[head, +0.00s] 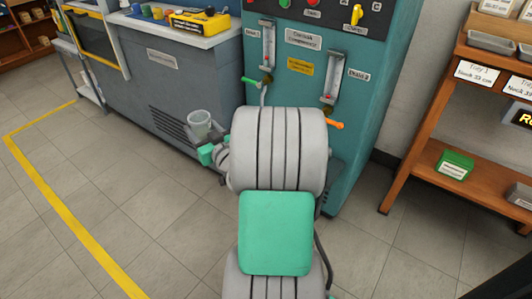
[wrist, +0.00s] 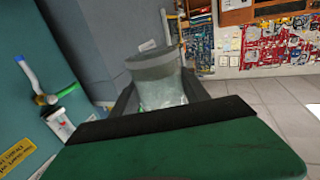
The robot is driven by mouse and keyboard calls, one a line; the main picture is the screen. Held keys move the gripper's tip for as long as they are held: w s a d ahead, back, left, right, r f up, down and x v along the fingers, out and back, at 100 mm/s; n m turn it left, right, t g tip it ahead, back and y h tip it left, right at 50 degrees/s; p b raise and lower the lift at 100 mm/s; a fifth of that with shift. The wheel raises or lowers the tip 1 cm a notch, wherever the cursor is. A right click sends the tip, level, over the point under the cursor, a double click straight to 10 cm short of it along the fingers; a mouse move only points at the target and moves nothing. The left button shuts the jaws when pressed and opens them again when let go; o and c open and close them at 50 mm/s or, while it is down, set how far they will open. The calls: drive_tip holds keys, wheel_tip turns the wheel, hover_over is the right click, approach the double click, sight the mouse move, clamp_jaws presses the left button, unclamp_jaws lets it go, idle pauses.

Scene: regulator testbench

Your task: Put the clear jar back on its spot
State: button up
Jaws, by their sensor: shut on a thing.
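The clear jar (head: 200,123) is a see-through, pale vessel held upright in the head view, left of my arm and in front of the grey bench. My gripper (head: 204,139) is shut on it, though my arm hides much of the grip there. In the wrist view the jar (wrist: 155,66) sits between the two dark fingers of my gripper (wrist: 160,95). Its lower part is behind the gripper's edge. I cannot tell which place is the jar's spot.
The teal test panel (head: 300,97) with gauge tubes and an orange lever (head: 335,125) stands close behind my arm. The grey bench (head: 190,85) carries coloured cups and a yellow box (head: 200,22). A wooden shelf (head: 450,110) is at right. The floor at left is clear.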

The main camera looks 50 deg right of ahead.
drive_tip(key=s+d+f+m+g+h, duration=0.55)
drive_tip(key=s+d+f+h, duration=0.45)
drive_tip(key=d+f, duration=0.55)
drive_tip(key=shift+m+t+y, duration=0.35)
drive_tip(key=shift+m+y, duration=0.1)
drive_tip(key=shift+y, duration=0.15)
drive_tip(key=shift+s+d+f+p, duration=0.15)
drive_tip(key=shift+d+p, duration=0.85)
drive_tip(key=shift+d, duration=1.5)
drive_tip(key=shift+s+d+f+p, duration=0.1)
drive_tip(key=shift+d+f+p, duration=0.15)
drive_tip(key=shift+d+p, duration=1.5)
drive_tip(key=shift+w+d+f+b, duration=0.15)
drive_tip(key=shift+d+b, duration=0.8)
drive_tip(key=shift+d, duration=0.6)
drive_tip(key=shift+f+b, duration=0.45)
drive_tip(key=shift+b, duration=0.15)
drive_tip(key=o, duration=1.7)
drive_tip(key=shift+c, duration=0.2)
